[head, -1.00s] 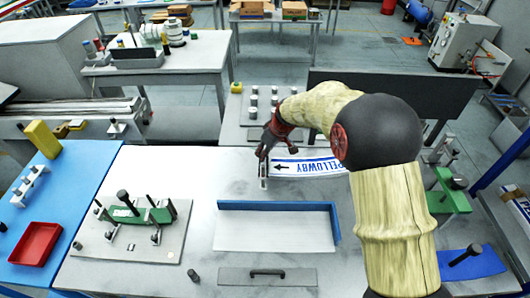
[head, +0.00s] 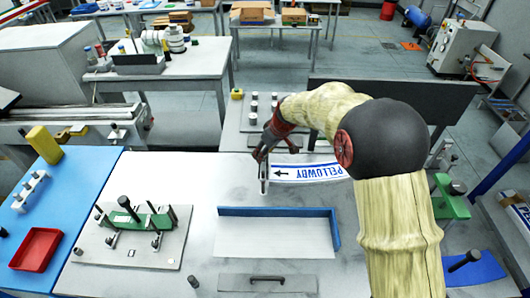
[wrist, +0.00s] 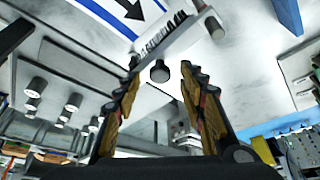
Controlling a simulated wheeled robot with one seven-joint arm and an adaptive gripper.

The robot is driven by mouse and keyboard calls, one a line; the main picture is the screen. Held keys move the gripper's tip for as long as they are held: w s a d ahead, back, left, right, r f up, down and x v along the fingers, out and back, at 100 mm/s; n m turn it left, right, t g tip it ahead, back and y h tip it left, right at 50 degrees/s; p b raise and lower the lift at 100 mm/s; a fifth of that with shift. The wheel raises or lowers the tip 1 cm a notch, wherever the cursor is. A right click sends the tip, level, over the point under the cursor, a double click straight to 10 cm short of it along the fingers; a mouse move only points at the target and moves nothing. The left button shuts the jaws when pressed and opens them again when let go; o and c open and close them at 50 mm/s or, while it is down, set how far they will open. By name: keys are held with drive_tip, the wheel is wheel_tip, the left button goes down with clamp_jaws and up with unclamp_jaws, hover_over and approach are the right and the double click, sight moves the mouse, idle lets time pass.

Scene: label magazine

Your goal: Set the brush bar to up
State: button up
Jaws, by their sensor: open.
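A pale bar with a row of dark bristle-like marks (wrist: 168,38), which looks like the brush bar, lies across the end of a white label strip in the wrist view. A dark round knob (wrist: 160,72) shows just below it, between my fingertips in the picture. In the head view the bar shows as a narrow upright grey shape (head: 263,180) at the left end of the label strip (head: 305,173). My gripper (head: 262,156) is above that end, fingers downward; it also shows in the wrist view (wrist: 161,80), open and empty. Contact with the bar cannot be told.
A blue-edged tray (head: 335,228) lies in front of the label strip. A fixture with a green bar and black posts (head: 145,220) stands at left, and a red bin (head: 37,249) beyond it. Several short posts (head: 252,118) stand behind my gripper. The tabletop left of my gripper is clear.

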drive_tip(key=v, duration=1.2)
idle(0.3)
drive_tip(key=s+d+f+m+g, duration=0.1)
drive_tip(key=s+d+f+m, duration=0.25)
drive_tip(key=s, duration=0.35)
drive_tip(key=s+d+r+m+t+h+b, duration=0.1)
drive_tip(key=s+d+r, duration=0.2)
drive_tip(key=s, duration=0.6)
drive_tip(key=s+d+r+m+t+h+b, duration=0.1)
drive_tip(key=s+d+r+m, duration=0.1)
drive_tip(key=s+d, duration=0.4)
drive_tip(key=s+d+r+m+t+h+b, duration=0.1)
drive_tip(key=s+d+r, duration=0.3)
drive_tip(key=s, duration=1)
drive_tip(key=shift+s+d+m, duration=0.15)
drive_tip(key=shift+d+m, duration=0.05)
drive_tip(key=shift+m, duration=0.55)
